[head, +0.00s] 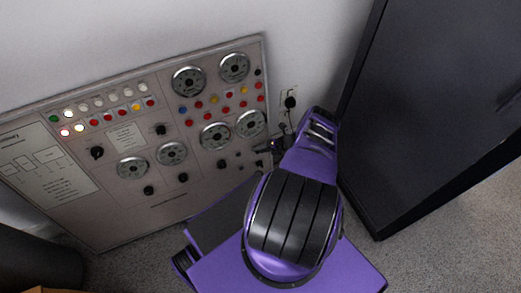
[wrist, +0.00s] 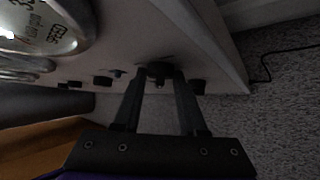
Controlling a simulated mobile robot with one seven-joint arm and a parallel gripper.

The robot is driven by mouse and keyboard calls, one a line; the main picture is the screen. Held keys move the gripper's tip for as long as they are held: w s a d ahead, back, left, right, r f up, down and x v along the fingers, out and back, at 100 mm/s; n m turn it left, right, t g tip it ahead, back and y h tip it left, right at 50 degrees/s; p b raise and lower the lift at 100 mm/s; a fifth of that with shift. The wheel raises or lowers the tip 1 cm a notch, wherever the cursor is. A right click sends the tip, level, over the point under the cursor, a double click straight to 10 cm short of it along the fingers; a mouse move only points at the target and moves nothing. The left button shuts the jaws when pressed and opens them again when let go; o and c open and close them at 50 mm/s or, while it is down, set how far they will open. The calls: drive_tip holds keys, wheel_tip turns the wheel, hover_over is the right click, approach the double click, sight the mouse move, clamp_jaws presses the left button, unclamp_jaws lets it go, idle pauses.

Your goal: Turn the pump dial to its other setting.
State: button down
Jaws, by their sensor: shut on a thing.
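A tilted grey control panel (head: 115,225) stands against the wall in the head view, with gauges, lamps and several black knobs. My gripper (head: 271,147) is at the panel's right edge. In the wrist view, my gripper's two fingers (wrist: 160,82) stand on either side of a black dial (wrist: 159,69) and are shut on it. I take this for the pump dial, but its label cannot be read. Its pointer setting cannot be made out. In the head view my gripper and arm hide most of this dial.
A wall socket with a black plug (head: 290,102) and cable is beside the panel. A large dark cabinet (head: 430,110) stands at the right.

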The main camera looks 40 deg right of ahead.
idle(0.6)
drive_tip(key=shift+c, duration=2.4)
unclamp_jaws()
drive_tip(key=p+v, duration=0.3)
drive_tip(key=v, duration=1.4)
drive_tip(key=shift+s+d, duration=0.25)
drive_tip(key=shift+f, duration=0.1)
